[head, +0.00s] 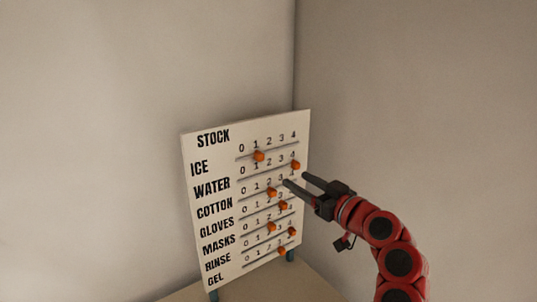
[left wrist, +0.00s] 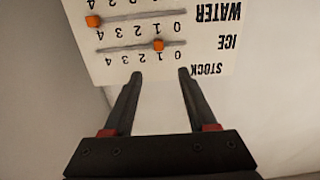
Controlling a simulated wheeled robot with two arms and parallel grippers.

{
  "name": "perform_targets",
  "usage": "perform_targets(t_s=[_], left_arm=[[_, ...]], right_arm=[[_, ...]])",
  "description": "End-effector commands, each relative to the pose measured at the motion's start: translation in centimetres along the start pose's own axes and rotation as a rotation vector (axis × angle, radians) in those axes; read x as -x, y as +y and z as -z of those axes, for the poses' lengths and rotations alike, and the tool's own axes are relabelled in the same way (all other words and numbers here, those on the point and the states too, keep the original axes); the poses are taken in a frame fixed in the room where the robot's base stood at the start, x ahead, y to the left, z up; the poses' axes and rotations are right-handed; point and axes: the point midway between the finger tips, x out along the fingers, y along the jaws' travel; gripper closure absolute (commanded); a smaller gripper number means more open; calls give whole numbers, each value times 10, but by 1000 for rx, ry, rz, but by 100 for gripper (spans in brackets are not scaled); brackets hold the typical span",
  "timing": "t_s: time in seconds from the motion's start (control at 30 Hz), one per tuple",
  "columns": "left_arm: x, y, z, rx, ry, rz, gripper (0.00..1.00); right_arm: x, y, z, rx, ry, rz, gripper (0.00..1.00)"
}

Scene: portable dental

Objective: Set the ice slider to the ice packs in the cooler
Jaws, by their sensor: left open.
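The white stock board (head: 222,165) stands upright and tilted in the corner, with a slider row for each item. The orange ice slider knob (head: 259,156) is on the top track, under the 1. In the left wrist view the board is upside down, and the ice knob (left wrist: 158,45) is again at 1, ahead of the gap between my fingers. My left gripper (head: 295,179) is open and empty in front of the board's right side, lower than the ice knob in the head view. Its fingers (left wrist: 160,73) appear apart from the knob. No cooler or ice packs are in view.
The water knob (head: 296,165) is at 4, just below the ice track and close to my fingertips in the head view. Several other orange knobs line the lower rows. Plain walls (head: 420,80) meet behind the board. A pale surface (head: 300,285) lies under it.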

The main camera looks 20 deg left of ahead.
Motion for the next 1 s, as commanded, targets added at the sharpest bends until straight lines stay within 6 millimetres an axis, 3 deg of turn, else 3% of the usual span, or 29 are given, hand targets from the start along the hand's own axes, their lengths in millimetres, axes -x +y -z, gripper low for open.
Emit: perform_targets(t_s=[0.4,0.6,0.8,1.0], left_arm=[[-100,0,6,-4,1,0,43],[-134,1,5,-3,3,-1,43],[-149,1,2,-2,2,-4,43],[-150,2,1,-1,3,-5,43]], right_arm=[[-42,2,7,0,1,0,28],[-54,3,9,0,0,0,28],[-58,3,10,0,0,0,28],[-57,3,10,0,0,0,28]])
